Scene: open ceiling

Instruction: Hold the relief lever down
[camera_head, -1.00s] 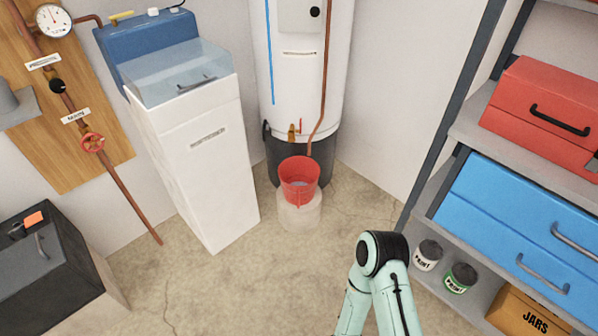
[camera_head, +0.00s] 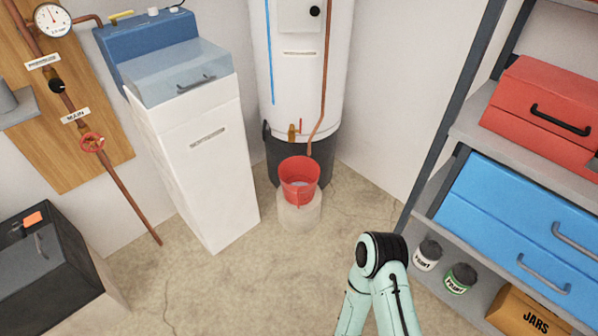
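No part labelled as a relief lever shows. The white water heater tank (camera_head: 300,85) stands in the back corner, its top cut off by the frame. A copper pipe (camera_head: 327,60) runs down its right front from above the picture and ends over a red bucket (camera_head: 299,180). A brass tap (camera_head: 291,132) with a small red handle sits low on the tank. The bucket stands on a pale round block (camera_head: 300,212). A pale green and black link of my arm shows at bottom centre-right; neither gripper is in view.
A white cabinet unit with a blue top (camera_head: 205,165) stands left of the tank. A wooden board (camera_head: 65,130) carries a gauge (camera_head: 54,20) and red wheel valve (camera_head: 93,143). A shelf rack (camera_head: 445,125) with red and blue boxes is on the right. Floor between is clear.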

